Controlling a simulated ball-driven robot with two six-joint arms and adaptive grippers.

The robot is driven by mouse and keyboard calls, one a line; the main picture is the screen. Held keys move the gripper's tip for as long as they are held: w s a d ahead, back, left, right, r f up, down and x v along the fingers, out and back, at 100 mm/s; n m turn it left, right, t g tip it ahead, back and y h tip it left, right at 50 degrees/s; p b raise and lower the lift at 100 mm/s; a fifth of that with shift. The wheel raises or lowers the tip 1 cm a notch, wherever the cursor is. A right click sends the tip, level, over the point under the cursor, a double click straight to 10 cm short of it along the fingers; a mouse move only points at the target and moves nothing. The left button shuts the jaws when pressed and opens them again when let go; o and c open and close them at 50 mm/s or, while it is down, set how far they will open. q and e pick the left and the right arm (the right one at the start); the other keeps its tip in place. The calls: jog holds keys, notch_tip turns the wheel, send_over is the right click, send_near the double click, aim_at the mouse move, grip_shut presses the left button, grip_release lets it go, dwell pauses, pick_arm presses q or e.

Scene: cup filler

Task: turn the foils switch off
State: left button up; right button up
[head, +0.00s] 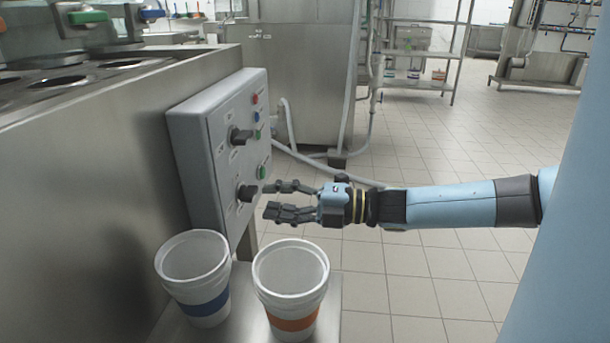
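A grey control panel (187,150) is fixed to the side of the steel machine. It carries two dark rotary switches, an upper one (240,136) and a lower one (247,193). The labels are too small to read, so I cannot tell which is the foils switch. My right gripper (275,199) comes in from the right at the height of the lower switch. Its fingers are apart with nothing between them, and the tips are close to that switch. I cannot tell whether they touch it. My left gripper is not in view.
Red (255,98), blue (257,116) and green (262,172) buttons sit on the panel near the switches. A blue-banded white bucket (195,262) and an orange-banded one (290,275) stand below on a steel ledge (327,315). The tiled floor behind my arm is open.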

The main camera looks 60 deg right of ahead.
jog(key=v, duration=0.7)
jog(key=shift+s+d, duration=0.2)
jog(key=shift+s, duration=0.15)
